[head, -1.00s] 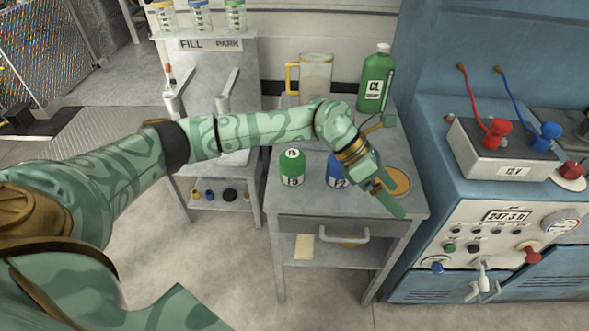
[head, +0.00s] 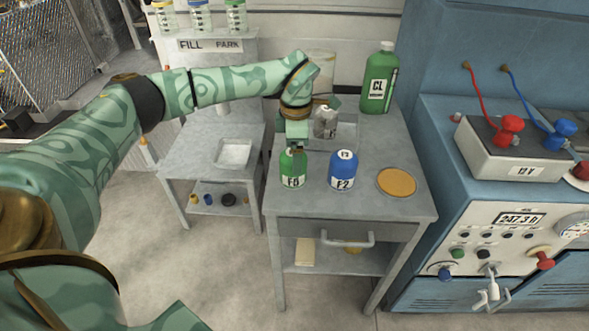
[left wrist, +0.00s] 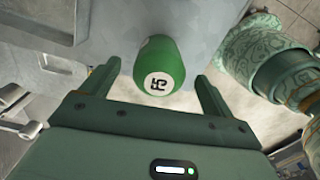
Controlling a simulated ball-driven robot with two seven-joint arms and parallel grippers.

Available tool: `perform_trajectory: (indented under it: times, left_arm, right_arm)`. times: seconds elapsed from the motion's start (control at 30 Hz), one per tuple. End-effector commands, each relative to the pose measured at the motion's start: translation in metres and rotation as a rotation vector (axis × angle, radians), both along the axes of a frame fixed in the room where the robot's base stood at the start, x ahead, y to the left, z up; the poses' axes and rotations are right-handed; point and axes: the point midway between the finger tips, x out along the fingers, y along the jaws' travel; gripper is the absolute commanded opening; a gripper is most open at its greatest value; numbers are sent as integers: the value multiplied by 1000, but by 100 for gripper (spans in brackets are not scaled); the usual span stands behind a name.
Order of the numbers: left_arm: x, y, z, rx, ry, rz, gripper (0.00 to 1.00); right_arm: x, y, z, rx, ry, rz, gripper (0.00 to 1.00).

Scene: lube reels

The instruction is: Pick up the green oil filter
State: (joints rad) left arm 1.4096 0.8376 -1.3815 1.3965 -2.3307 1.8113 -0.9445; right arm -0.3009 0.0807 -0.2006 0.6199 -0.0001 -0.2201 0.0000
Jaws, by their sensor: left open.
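The green oil filter (head: 293,170) stands upright at the front left of the grey table, with a white label on its front. My left gripper (head: 294,150) is just above and behind it in the head view, and hides part of its top. In the left wrist view the green filter (left wrist: 159,66) shows its white top label, between and a little beyond the open fingers (left wrist: 152,85). I see no finger touching it. My right gripper is not in view.
A blue filter (head: 343,170) stands close to the right of the green one. An orange disc (head: 396,182) lies farther right. A blue cabinet (head: 440,180) is at the right.

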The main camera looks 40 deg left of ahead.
Motion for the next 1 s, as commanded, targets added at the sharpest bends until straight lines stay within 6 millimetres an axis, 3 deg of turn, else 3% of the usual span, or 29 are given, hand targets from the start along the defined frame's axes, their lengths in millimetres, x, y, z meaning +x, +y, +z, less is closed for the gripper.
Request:
perform_trajectory:
  times: [0.17, 0.4, 0.63, 0.67, 0.83, 0.87, 1.0]
  left_arm:
    - [-2, 2, -14, 0, 2, 1, 87]
    - [-5, 6, -53, 0, 4, 1, 87]
    - [-5, 6, -53, -1, -2, 0, 87]
    - [-5, 6, -53, -1, -2, 0, 82]
    - [-5, 6, -53, 0, -1, 0, 35]
    - [-5, 6, -53, 0, -1, 0, 30]
    - [-4, 6, -53, -1, -2, 0, 30]
  right_arm:
    - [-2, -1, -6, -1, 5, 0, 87]
    - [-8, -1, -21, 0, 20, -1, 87]
    - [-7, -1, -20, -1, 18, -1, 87]
    - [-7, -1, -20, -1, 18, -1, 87]
    - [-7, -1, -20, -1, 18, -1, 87]
    - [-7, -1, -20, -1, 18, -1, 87]
    - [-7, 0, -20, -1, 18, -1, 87]
